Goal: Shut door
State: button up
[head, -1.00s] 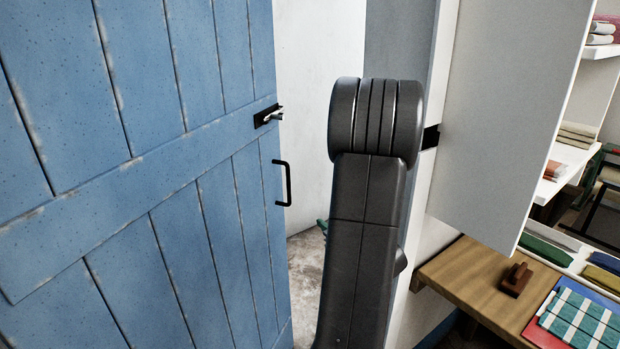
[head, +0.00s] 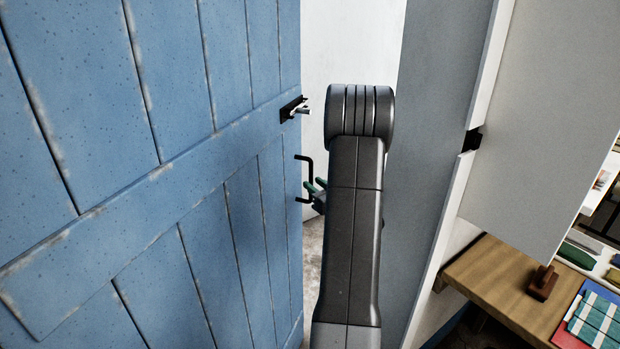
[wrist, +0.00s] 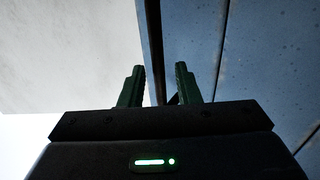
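The blue plank door (head: 225,150) stands ajar on the left in the head view, with a gap between its edge and the frame. A black pull handle (head: 303,180) and a latch (head: 295,109) are near its free edge. My gripper (head: 318,190) has green fingers beside the pull handle, partly hidden by my arm. In the wrist view my gripper (wrist: 159,84) is open, its two fingertips apart, with the door's edge (wrist: 154,40) showing beyond and between them. I cannot tell whether a finger touches the handle.
A grey door jamb (head: 435,130) and a pale open panel (head: 540,120) stand to the right. A wooden bench (head: 495,290) with a brown block (head: 542,283) and a striped cloth (head: 598,325) is at lower right. Bare floor shows in the gap.

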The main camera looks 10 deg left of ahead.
jog(key=shift+x, duration=0.8)
jog(key=shift+w+a, duration=0.4)
jog(key=shift+a, duration=0.05)
jog(key=shift+f, duration=0.1)
grip_shut()
